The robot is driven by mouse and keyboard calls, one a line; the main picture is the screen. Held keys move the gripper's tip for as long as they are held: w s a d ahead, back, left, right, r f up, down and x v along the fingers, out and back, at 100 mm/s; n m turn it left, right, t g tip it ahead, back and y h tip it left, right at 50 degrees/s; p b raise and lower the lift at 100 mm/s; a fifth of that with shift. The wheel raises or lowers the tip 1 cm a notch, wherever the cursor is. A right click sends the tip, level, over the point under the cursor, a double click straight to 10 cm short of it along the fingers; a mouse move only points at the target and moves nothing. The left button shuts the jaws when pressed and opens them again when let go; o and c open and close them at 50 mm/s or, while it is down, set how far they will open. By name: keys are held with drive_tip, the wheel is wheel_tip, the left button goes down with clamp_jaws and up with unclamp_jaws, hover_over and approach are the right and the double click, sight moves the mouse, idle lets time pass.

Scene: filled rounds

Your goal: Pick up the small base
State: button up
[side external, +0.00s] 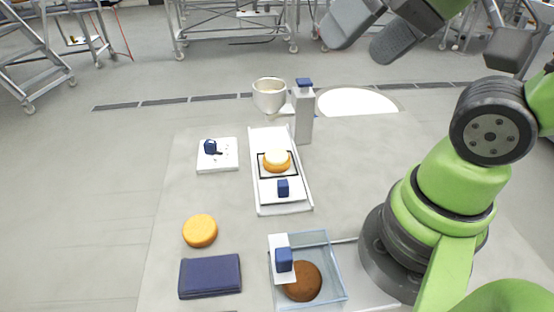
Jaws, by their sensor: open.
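My gripper (372,32) is at the top right, high above the table, with its two grey fingers apart and nothing between them. A plain golden round base (200,231) lies flat on the table at the left. A brown round base (302,281) lies in a clear, blue-tinted bin (333,262) at the front. A golden round with a pale top (277,161) sits on a dark-edged square on the long white track (262,140). The gripper is far from all of these rounds. I cannot tell for certain which one is the small base.
A white piece with a blue knob (284,260) overlaps the bin. Another blue knob (283,187) stands on the track. A funnel (269,93) and a grey post (304,118) stand behind. A white plate (217,163) and a navy block (210,276) are left. The table's right-centre is clear.

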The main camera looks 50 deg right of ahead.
drive_tip(key=n+g+h, duration=0.2)
drive_tip(key=n+g, duration=0.5)
drive_tip(key=n, duration=0.2)
hover_over(271, 154)
wheel_tip(271, 154, down, 19)
wheel_tip(271, 154, down, 10)
drive_tip(key=shift+f, duration=0.1)
drive_tip(key=c, duration=0.7)
